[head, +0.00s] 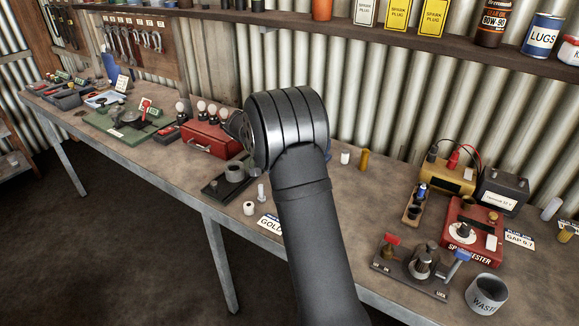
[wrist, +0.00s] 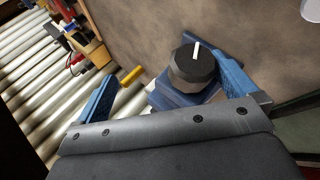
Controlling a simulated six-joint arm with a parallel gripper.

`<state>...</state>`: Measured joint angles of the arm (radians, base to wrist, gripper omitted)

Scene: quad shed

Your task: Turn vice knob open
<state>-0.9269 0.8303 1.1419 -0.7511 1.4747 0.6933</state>
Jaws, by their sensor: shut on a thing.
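The vice knob (wrist: 193,66) is a dark, faceted knob with a white pointer line on top, in the upper middle of the wrist view. A blue block (wrist: 180,96) shows below it. My gripper (wrist: 152,58) has one blue finger on each side, and the knob lies between them, close to the right finger. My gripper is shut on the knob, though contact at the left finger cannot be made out. In the head view my dark arm stands in the middle and hides the knob and most of the gripper.
A red toolbox (head: 211,139) stands left of my arm on the workbench (head: 150,160). A red tester (head: 471,225), a battery (head: 503,192) and a waste cup (head: 487,295) stand at the right. A shelf (head: 400,48) with cans runs above the bench.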

